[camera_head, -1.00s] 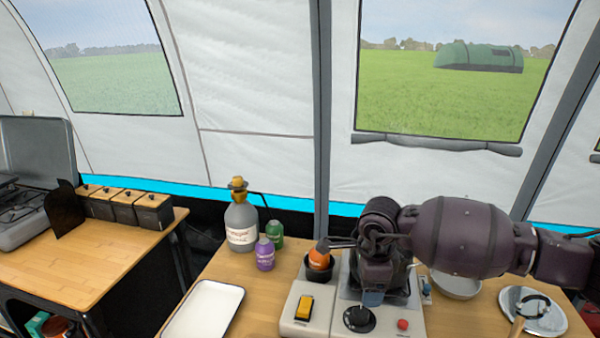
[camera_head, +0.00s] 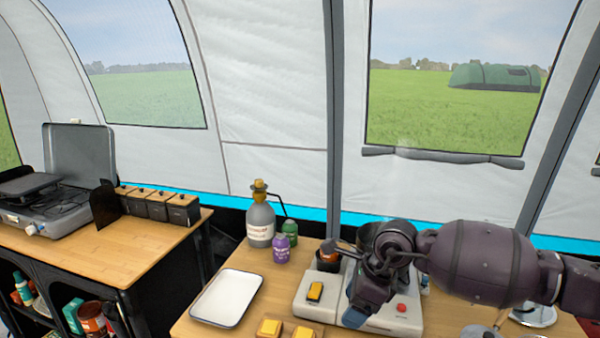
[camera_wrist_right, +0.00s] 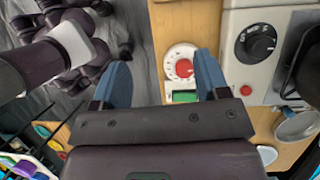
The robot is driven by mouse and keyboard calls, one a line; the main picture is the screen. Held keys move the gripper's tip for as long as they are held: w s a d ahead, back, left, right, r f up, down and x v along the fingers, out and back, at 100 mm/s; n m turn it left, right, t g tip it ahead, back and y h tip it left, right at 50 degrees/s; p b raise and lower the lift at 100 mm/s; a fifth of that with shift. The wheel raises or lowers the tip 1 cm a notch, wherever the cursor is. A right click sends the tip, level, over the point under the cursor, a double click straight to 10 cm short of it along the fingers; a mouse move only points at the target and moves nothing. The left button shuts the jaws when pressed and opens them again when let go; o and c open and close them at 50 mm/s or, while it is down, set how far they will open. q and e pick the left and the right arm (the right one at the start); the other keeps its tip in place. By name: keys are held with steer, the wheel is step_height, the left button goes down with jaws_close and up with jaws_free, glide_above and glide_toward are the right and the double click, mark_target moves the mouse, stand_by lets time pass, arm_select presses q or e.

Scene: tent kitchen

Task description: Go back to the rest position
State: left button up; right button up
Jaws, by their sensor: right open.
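My right gripper (camera_head: 368,292) is in the head view, low over the grey-white appliance on the right table, its dark wrist hiding part of that appliance. In the right wrist view its two blue fingers (camera_wrist_right: 162,85) stand wide apart with nothing between them. Beyond the fingers, apart from them, a white round dial with a red centre (camera_wrist_right: 182,62) shows on the wooden surface. My left gripper is in neither view.
The appliance has a yellow switch (camera_head: 315,291). A stove (camera_head: 50,205) stands on the left table. A dark gap separates the tables.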

steer(key=s+a+r+m+t+y, duration=0.2)
steer(key=a+r+m+t+y, duration=0.1)
steer(key=a+r+m+y, duration=1)
steer(key=w+d+f+m+t+h, duration=0.1)
steer(key=d+f+m+t+h, duration=0.2)
steer(key=d+m+t, duration=0.55)
steer(key=w+d+f+m+t+h, duration=0.25)
steer(key=m+t, duration=0.25)
steer(key=m, duration=0.7)
steer(key=s+d+f+m+h, duration=0.5)
steer(key=d+f+m+h, duration=0.2)
steer(key=d+f+m, duration=0.4)
steer(key=s+d+f+m+g+h, duration=0.2)
steer(key=s+d+f, duration=0.2)
steer(key=s+f, duration=0.6)
steer(key=s+d+f+m+g+h, duration=0.3)
steer(key=s+d+f, duration=0.1)
steer(key=s+f, duration=0.6)
steer(key=s, duration=0.3)
steer(key=shift+m+g, duration=0.35)
steer(key=shift+s+a+f, duration=0.1)
